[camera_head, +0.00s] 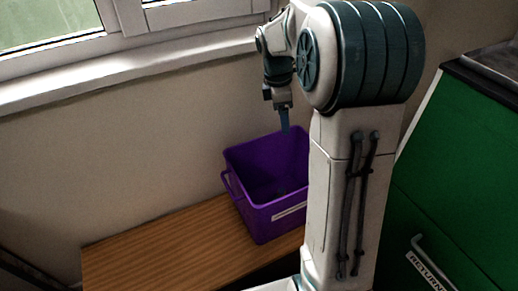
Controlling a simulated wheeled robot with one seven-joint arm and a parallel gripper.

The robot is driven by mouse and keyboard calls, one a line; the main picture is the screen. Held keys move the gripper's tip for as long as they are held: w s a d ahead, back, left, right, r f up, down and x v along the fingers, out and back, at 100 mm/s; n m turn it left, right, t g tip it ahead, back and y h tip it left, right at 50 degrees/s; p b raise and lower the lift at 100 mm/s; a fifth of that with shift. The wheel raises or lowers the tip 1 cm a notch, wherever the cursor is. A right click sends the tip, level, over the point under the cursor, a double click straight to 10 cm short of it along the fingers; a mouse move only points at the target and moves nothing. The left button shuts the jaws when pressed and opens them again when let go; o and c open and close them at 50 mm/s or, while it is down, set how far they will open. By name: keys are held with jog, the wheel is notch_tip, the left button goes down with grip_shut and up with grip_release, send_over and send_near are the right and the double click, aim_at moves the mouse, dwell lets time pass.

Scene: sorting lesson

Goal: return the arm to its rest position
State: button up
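My gripper (284,118) hangs at the end of my arm, pointing down above the back part of the purple bin. It shows small and edge-on, so its opening does not show. I see nothing clearly held in it. My arm's large shoulder and upright column fill the middle right of the view and hide the bin's right side.
The purple bin (250,166) with a side handle and a pale label stands on a wooden bench (160,248). Something small and dark lies inside it. A window sill (130,66) is behind. A green cabinet (455,165) with a drawer handle stands at right.

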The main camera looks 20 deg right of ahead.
jog(key=s+a+r+m+t+y+p, duration=0.1)
jog(key=s+a+r+m+p, duration=0.3)
jog(key=s+r+m+p, duration=0.3)
jog(key=s+a+r+m+t+p, duration=0.2)
jog(key=s+a+r+m+p, duration=0.2)
jog(key=s+r+m+p, duration=0.4)
jog(key=s+r+p, duration=0.5)
jog(key=s, duration=0.2)
jog(key=shift+a+r+m+y, duration=0.25)
jog(key=shift+a+m+y, duration=0.05)
jog(key=shift+y, duration=0.1)
dwell(0.6)
